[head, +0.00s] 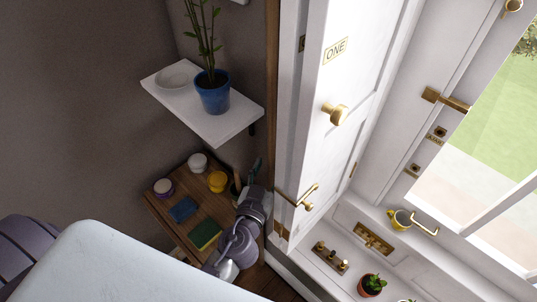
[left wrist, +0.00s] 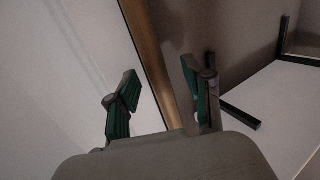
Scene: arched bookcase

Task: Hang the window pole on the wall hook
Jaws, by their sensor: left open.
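I cannot make out the window pole or the wall hook for certain. A long upright brown wooden strip (head: 272,80) runs between the grey wall and the white door. It also shows in the left wrist view (left wrist: 147,55), and I cannot tell whether it is the pole or trim. My left gripper (head: 247,175) is beside the door, below the white shelf. In the left wrist view its green-padded fingers (left wrist: 163,98) are apart, with nothing seen between them, and the strip lies beyond. My right gripper is not in view.
The white shelf (head: 219,126) holds a blue plant pot (head: 212,97) and a white bowl (head: 173,78). Below, a wooden surface (head: 193,215) carries jars, a blue item and a green item. The white door (head: 345,75) has brass fittings.

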